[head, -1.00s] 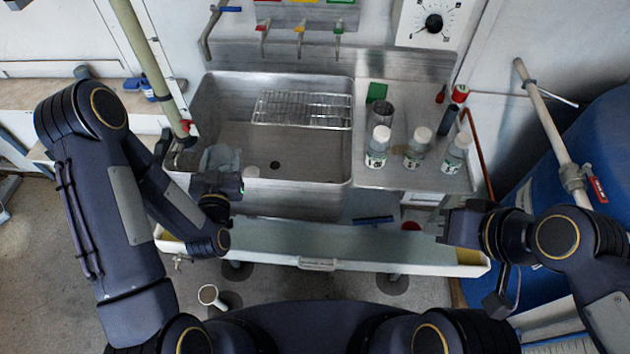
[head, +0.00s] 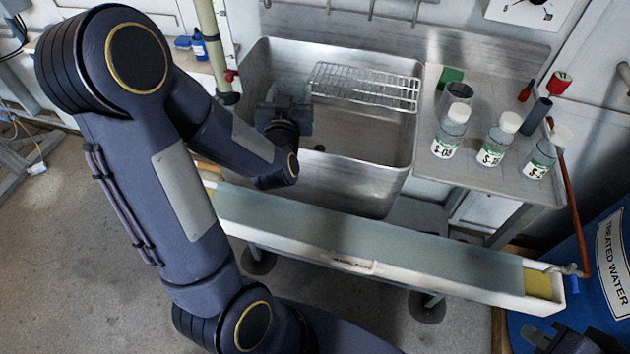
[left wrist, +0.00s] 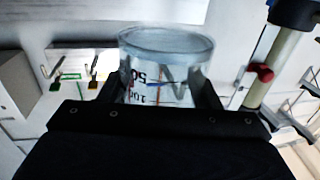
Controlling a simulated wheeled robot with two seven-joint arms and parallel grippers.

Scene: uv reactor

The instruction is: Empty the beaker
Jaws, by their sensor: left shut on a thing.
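The clear glass beaker (left wrist: 165,62) with printed graduation marks is between the fingers of my left gripper (left wrist: 160,95), which is shut on it. In the left wrist view its printed marks look inverted. In the head view the beaker (head: 292,90) is mostly hidden behind the left gripper (head: 287,112), inside the left part of the steel sink (head: 340,180). I cannot tell its exact tilt or whether liquid is in it. My right gripper (head: 560,338) only shows in part at the bottom right edge, and its jaws are not clear.
A wire rack (head: 365,87) lies across the sink's back. Several bottles, such as a labelled one (head: 450,130), stand on the drainboard (head: 480,175) at right. A long trough (head: 370,245) runs in front of the sink. A blue drum (head: 600,270) stands at right. A vertical pipe (head: 213,45) is near the left arm.

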